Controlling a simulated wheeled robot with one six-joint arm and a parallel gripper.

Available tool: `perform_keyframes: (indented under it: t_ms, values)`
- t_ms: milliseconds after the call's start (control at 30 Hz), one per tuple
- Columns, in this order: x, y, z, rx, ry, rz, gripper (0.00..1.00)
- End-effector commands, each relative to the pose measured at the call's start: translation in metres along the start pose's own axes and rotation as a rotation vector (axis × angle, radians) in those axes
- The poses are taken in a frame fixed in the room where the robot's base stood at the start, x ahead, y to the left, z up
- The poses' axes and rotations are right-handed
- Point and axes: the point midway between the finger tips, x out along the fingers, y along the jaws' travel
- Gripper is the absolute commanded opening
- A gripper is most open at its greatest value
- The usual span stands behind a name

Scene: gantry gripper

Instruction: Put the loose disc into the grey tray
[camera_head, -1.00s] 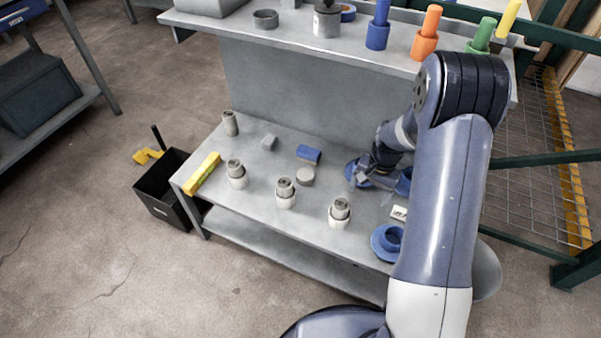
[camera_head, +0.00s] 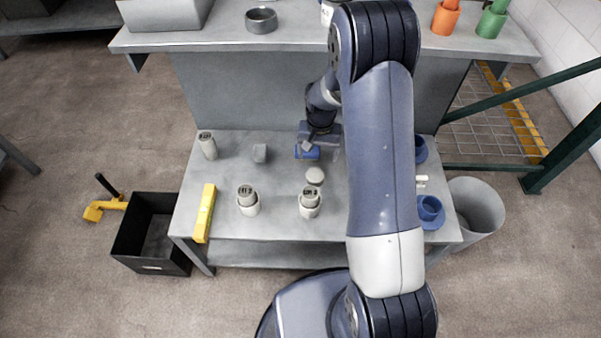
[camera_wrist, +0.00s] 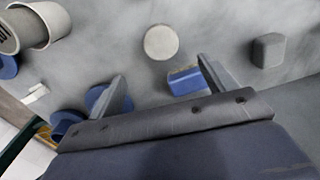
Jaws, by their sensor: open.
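The loose disc, pale grey and round (camera_head: 315,176), lies flat on the lower bench top, in front of a blue block (camera_head: 307,152). The disc also shows in the wrist view (camera_wrist: 161,42), beyond the fingertips. My gripper (camera_head: 308,144) is above the bench near the blue block, behind the disc. In the wrist view my gripper (camera_wrist: 162,70) is open, with nothing held; the blue block (camera_wrist: 185,80) shows between its fingers. A grey box-like tray (camera_head: 165,14) stands on the upper shelf at the left; its inside is cut off by the picture edge.
White cups with grey cylinders (camera_head: 248,206) stand at the bench front. A grey block (camera_head: 260,153), a grey cylinder (camera_head: 207,145) and a yellow bar (camera_head: 204,213) are at the left. A grey round dish (camera_head: 261,20) is on the shelf. A blue ringed part (camera_head: 430,212) is at the right.

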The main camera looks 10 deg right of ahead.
Motion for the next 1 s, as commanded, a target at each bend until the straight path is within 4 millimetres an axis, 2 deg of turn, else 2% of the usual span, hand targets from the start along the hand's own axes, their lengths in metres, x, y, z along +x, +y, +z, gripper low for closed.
perform_keyframes:
  t_ms: [100,400,633,900,1000]
  values:
    - [0.007,0.000,0.000,0.001,-0.002,0.000,0.80]
    - [0.052,0.000,0.001,0.001,-0.003,0.000,0.80]
    - [0.065,0.000,0.001,0.001,-0.001,0.000,0.80]
    - [0.104,0.001,0.003,0.000,-0.002,0.000,0.80]
    - [0.109,0.000,0.002,0.001,0.000,0.000,0.80]
